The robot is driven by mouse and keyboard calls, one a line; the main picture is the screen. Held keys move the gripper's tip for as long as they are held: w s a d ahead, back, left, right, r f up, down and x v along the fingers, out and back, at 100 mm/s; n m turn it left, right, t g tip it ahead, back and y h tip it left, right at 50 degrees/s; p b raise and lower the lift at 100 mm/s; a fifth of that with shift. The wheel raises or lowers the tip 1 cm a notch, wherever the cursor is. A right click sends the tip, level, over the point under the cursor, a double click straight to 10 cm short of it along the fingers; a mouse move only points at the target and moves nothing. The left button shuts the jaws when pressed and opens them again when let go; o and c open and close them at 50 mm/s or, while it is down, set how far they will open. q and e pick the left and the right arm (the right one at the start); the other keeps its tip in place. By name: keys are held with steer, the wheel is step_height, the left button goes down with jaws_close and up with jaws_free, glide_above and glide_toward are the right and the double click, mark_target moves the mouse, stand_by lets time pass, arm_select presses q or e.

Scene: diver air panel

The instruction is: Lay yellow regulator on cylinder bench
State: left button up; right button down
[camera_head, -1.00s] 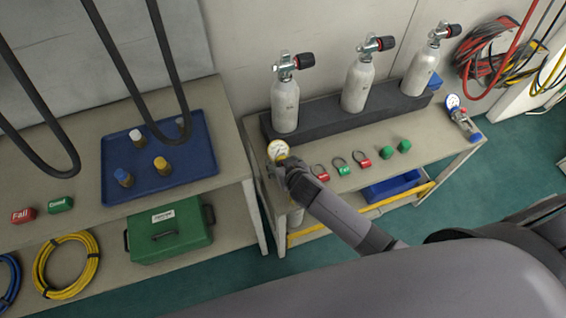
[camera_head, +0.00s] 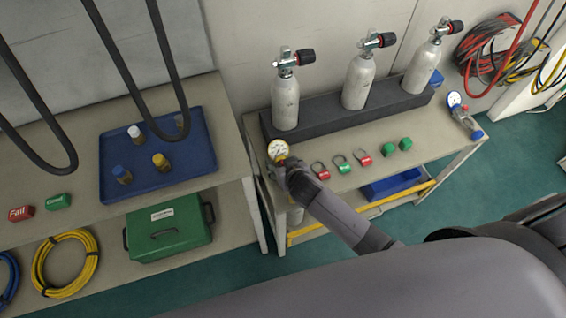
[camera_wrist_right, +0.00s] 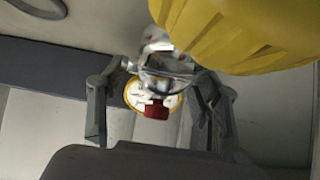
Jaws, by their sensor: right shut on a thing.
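The yellow regulator (camera_head: 278,150) shows in the head view as a white gauge with a yellow rim at the near left end of the cylinder bench (camera_head: 323,200). In the right wrist view its large yellow body (camera_wrist_right: 240,35) is close to the camera, with a metal fitting, a red knob and the gauge below it. My right gripper (camera_head: 282,166) is shut on the regulator; its fingers stand on both sides of the fitting in the right wrist view (camera_wrist_right: 158,100). I cannot tell whether the regulator touches the bench top. My left gripper is not in view.
Several grey cylinders (camera_head: 285,104) stand in a dark rack (camera_head: 330,119) at the bench's back. Red and green tagged rings (camera_head: 342,166), green caps (camera_head: 405,144) and another gauge (camera_head: 454,99) lie to the right. A table with a blue tray (camera_head: 110,178) stands left.

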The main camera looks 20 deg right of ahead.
steer(key=shift+f, duration=0.35)
stand_by(0.8)
steer(key=c, duration=0.9)
jaws_free()
steer(key=o, duration=0.4)
steer(key=shift+o, duration=0.3)
steer(key=shift+s+f, duration=0.1)
steer(key=shift+f, duration=0.05)
steer(key=v, duration=1.2)
